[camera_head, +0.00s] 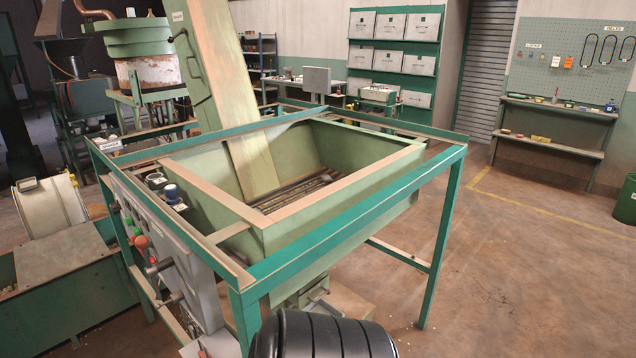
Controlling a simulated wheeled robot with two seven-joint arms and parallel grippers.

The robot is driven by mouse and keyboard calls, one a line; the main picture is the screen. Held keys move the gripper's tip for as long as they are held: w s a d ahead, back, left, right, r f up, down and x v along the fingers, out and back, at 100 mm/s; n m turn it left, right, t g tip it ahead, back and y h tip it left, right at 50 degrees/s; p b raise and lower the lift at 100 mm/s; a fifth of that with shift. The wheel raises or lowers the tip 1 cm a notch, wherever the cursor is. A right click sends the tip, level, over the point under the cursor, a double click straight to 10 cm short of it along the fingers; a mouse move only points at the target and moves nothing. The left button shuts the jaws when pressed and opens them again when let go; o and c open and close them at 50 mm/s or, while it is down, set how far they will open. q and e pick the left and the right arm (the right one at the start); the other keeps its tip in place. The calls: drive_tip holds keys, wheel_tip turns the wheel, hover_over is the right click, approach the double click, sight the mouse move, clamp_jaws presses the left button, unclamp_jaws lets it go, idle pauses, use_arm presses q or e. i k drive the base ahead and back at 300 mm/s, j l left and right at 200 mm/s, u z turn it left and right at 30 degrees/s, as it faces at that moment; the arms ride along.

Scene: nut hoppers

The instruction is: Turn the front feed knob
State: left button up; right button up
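A large green hopper (210,196) with a tan rim sits inside a teal frame (352,226) in the middle of the view. A grey control panel (192,268) is on the frame's left side, seen at a steep angle. It carries a red button (141,242), a small green one (129,221) and a dark knob or handle (158,267) lower down. I cannot tell which is the front feed knob. Neither gripper is in view.
A black ribbed rounded object (322,338) fills the bottom centre, close to the hopper frame. A green chute (222,75) slopes into the hopper. Machinery with a white drum (48,207) stands at left. The floor (500,290) is open at right.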

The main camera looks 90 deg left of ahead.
sight(115, 208)
drive_tip(key=k+j+u, duration=0.15)
drive_tip(key=u, duration=0.3)
drive_tip(key=k+j+u, duration=0.15)
drive_tip(key=u, duration=0.3)
drive_tip(key=j+u, duration=0.45)
drive_tip(key=k+j+u, duration=0.1)
drive_tip(key=u, duration=0.35)
